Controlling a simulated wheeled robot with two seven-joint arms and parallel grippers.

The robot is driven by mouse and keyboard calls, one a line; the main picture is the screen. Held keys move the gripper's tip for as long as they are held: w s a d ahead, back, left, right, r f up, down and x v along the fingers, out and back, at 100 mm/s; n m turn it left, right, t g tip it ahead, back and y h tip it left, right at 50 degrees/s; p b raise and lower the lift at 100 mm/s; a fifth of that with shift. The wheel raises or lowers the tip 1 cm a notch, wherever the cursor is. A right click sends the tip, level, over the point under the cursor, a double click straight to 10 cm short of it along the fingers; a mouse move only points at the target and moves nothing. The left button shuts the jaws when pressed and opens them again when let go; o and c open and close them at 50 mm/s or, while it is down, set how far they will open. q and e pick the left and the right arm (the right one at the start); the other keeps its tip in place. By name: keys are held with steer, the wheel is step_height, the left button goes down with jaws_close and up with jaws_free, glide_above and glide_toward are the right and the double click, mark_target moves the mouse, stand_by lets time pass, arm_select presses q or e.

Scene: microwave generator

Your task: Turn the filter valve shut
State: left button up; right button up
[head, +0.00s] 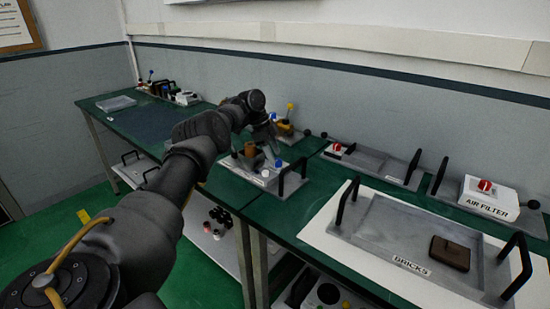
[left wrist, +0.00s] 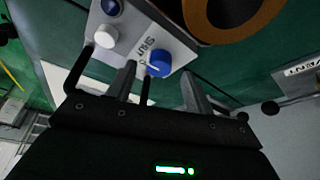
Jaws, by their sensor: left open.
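A white box labelled AIR FILTER (head: 489,199) stands at the right of the bench, with a red-and-white knob (head: 485,186) on top. My left gripper (head: 268,146) is far to the left of it, over a grey tray in the middle of the bench. In the left wrist view my left gripper (left wrist: 157,82) is open, with its two fingers apart. A blue knob with a white mark (left wrist: 158,63) shows between and beyond the fingertips, on a pale labelled panel (left wrist: 140,42). I cannot tell whether the fingers touch it. My right gripper is not in view.
A BRICKS tray (head: 350,243) with black handles and a brown block (head: 450,253) lies at the front right. Another red knob (head: 337,147) stands on a tray behind it. An orange-rimmed round part (left wrist: 235,18) is close in the left wrist view.

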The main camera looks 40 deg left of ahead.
arm_select(q)
steer(key=v, duration=0.8)
steer(key=shift+r, duration=0.35)
steer(key=shift+s+a, duration=0.15)
